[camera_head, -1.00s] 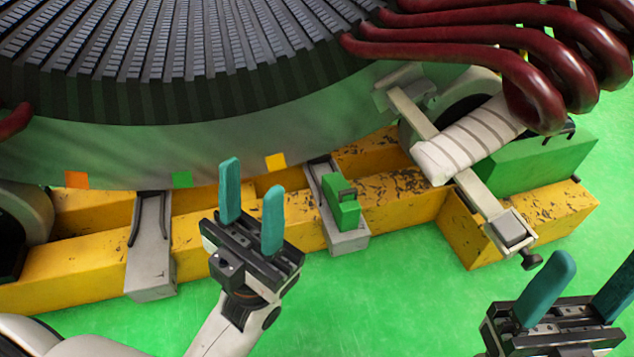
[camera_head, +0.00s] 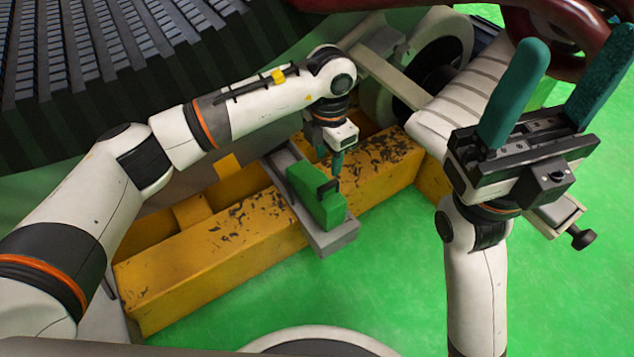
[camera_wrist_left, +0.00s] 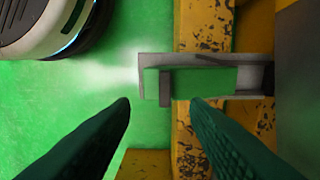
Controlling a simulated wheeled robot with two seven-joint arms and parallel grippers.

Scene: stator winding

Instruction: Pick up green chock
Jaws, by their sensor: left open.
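Nothing is between those fingers. My right gripper (camera_head: 578,50) is raised at the right, its fingers apart and empty.
The grey bracket (camera_head: 335,238) lies across the scratched yellow beam (camera_head: 215,255). The dark ribbed stator (camera_head: 130,75) stands behind my left arm. A white-wrapped roll (camera_head: 465,90) and dark red coils (camera_head: 365,4) are at the back right. Green floor (camera_head: 400,270) in front is clear.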

